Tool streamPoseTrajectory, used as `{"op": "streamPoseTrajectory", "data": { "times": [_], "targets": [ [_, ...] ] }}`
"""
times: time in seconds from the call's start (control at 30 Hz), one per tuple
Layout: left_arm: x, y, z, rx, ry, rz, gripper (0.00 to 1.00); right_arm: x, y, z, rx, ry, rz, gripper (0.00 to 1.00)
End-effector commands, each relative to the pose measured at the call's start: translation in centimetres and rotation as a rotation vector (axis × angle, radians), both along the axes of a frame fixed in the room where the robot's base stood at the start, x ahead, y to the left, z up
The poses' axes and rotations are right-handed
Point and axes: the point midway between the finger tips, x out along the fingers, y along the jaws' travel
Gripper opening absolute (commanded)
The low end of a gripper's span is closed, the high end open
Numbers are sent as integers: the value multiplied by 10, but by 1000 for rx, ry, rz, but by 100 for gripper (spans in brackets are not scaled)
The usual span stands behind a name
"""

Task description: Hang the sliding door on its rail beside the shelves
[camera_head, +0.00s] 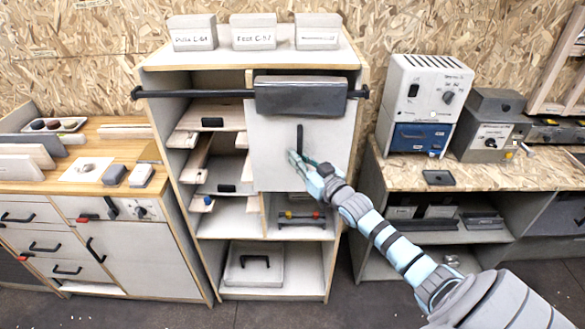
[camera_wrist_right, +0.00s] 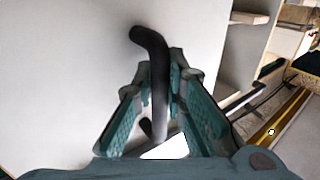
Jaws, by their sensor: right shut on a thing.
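The sliding door (camera_head: 275,150) is a pale grey panel with a dark grey box-like hanger (camera_head: 300,95) along its top. It stands upright in front of the right half of the shelf cabinet. The hanger overlaps the black rail (camera_head: 200,94); whether it is seated on it I cannot tell. The door's black handle (camera_head: 299,138) is vertical. My right gripper (camera_head: 300,160) is at the handle's lower part. In the right wrist view the teal fingers (camera_wrist_right: 165,105) are closed around the black handle (camera_wrist_right: 157,75), with the pale door behind. My left gripper is not in view.
Open shelves (camera_head: 213,160) with drawers and boards are left of the door. Grey boxes (camera_head: 253,32) stand on the cabinet top. A wooden-topped workbench (camera_head: 110,150) is at the left. A bench with a white device (camera_head: 425,95) is at the right.

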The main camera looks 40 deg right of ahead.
Motion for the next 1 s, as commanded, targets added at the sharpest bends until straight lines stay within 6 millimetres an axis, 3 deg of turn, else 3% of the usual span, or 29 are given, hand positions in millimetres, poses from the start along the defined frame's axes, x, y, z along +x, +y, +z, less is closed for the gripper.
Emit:
{"op": "streamPoseTrajectory", "data": {
  "times": [0.13, 0.47, 0.5, 0.63, 1.0],
  "targets": [
    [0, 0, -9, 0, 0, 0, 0, -1, 0, -13, 2, 1, -2, 0],
    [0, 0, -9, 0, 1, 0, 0, -1, 0, -14, 1, 0, -2, 0],
    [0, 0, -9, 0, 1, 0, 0, -1, 0, -14, 1, 0, -2, 15],
    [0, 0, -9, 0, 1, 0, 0, -2, 0, -14, 1, 1, -2, 35],
    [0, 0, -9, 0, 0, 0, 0, -2, -1, -16, 2, 4, -3, 35]
  ]
}}
